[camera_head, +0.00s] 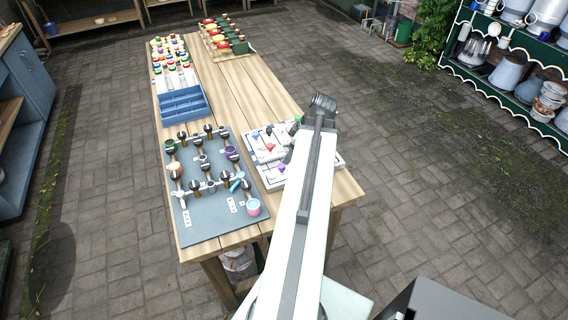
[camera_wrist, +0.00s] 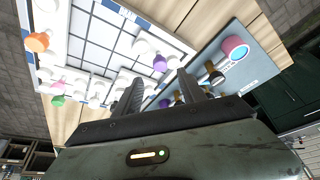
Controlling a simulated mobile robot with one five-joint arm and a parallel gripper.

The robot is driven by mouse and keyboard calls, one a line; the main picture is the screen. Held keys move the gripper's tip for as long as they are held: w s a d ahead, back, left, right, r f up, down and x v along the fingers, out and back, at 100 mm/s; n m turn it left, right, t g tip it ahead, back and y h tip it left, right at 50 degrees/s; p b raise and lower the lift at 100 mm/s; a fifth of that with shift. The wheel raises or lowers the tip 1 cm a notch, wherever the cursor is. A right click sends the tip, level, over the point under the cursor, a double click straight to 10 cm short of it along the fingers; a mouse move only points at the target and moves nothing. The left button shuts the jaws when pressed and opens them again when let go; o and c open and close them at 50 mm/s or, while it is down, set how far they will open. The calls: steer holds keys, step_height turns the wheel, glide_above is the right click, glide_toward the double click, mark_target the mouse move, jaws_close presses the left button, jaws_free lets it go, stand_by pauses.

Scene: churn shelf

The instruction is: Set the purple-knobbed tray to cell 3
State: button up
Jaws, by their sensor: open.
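The purple knob (camera_wrist: 160,63) stands at the edge of a white gridded board (camera_wrist: 95,45) in the wrist view. In the head view the purple knob (camera_head: 281,168) shows on the near part of the white board (camera_head: 272,185), just left of my arm. I cannot tell which cell its tray is at, and no cell number is readable. My gripper (camera_wrist: 157,88) is open and empty, with its two dark fingers apart. The purple knob lies in line with the gap between them, beyond the tips. Orange (camera_wrist: 38,42), pink (camera_wrist: 58,83) and green (camera_wrist: 58,100) knobs also stand on this board.
A blue tray (camera_head: 184,105) and groups of coloured items stand farther back on the wooden table (camera_head: 245,95). A green shelf (camera_head: 480,75) is at the right.

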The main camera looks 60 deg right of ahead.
mark_target(282, 165)
steer(key=b+x, duration=0.7)
steer(key=x, duration=0.1)
steer(key=shift+s+r, duration=0.1)
jaws_close()
stand_by(1.1)
